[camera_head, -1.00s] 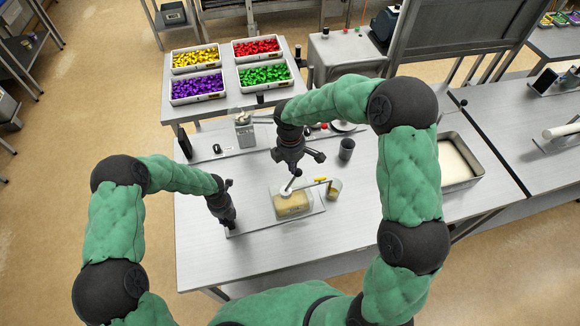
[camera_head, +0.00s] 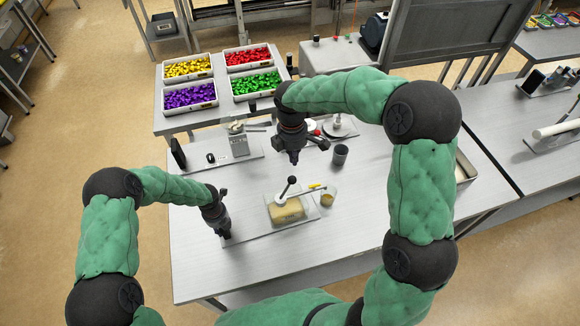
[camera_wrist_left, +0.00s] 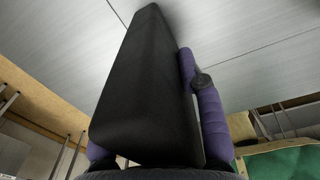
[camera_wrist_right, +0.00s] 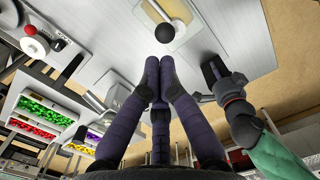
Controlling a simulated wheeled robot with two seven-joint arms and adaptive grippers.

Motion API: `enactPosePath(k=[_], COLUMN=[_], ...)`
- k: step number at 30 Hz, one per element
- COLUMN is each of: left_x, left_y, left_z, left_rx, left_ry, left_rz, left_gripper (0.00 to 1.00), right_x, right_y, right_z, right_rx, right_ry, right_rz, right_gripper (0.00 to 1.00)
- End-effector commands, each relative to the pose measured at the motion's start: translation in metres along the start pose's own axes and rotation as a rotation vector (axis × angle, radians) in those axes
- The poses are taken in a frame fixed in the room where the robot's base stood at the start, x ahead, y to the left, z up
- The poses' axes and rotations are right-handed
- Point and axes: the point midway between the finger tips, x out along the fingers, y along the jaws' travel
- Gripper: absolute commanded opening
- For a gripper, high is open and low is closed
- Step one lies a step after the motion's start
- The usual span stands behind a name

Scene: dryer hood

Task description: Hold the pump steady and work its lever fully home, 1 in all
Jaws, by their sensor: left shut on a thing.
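The pump (camera_head: 287,209) is a beige block with a white round top on a thin metal plate (camera_head: 252,222). Its lever, with a black ball knob (camera_head: 292,180), stands up from the white top, tilted slightly. The knob also shows in the right wrist view (camera_wrist_right: 165,33). My left gripper (camera_head: 222,228) is at the plate's left end, shut on a black upright grip (camera_wrist_left: 148,85) that fills the left wrist view. My right gripper (camera_head: 294,160) is above and behind the knob, apart from it, its fingers (camera_wrist_right: 158,62) drawn together and empty.
A small cup (camera_head: 327,200) stands under the yellow-tipped spout right of the pump. A dark cup (camera_head: 340,154) stands behind it. A metal device (camera_head: 238,143) is on a back-left plate. Trays of coloured pieces (camera_head: 190,95) are farther back.

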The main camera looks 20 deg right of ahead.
Motion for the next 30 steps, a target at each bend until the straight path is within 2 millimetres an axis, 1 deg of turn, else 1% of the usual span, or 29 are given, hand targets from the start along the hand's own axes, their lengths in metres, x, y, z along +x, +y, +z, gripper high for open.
enactPosePath(k=[1,6,15,16,17,18,27,30], left_x=[0.007,0.007,0.007,0.007,0.007,0.007,0.006,0.003], left_y=[0.000,0.000,-0.001,-0.001,-0.001,-0.001,-0.001,-0.001], left_z=[-0.010,-0.010,-0.010,-0.010,-0.010,-0.010,-0.008,-0.007], left_rx=[0.003,0.003,0.003,0.003,0.003,0.003,0.003,0.003], left_ry=[0.021,0.021,0.021,0.020,0.020,0.020,0.016,0.015], left_rz=[0.002,0.002,0.002,0.002,0.002,0.002,0.001,0.001], left_gripper=[0.00,0.00,0.00,0.46,0.54,0.65,0.65,0.65], right_x=[-0.005,-0.017,-0.018,-0.018,-0.018,-0.018,-0.018,-0.018], right_y=[0.001,0.001,0.001,0.001,0.001,0.001,0.001,0.001], right_z=[0.002,0.006,0.007,0.007,0.007,0.007,0.007,0.007], right_rx=[0.001,0.000,0.000,0.000,0.000,0.000,0.000,0.000], right_ry=[0.001,0.000,0.000,0.000,0.000,0.000,0.000,0.000], right_rz=[0.002,0.002,0.000,0.000,0.000,0.000,0.000,0.000], right_gripper=[0.00,0.00,0.00,0.00,0.00,0.00,0.00,0.00])
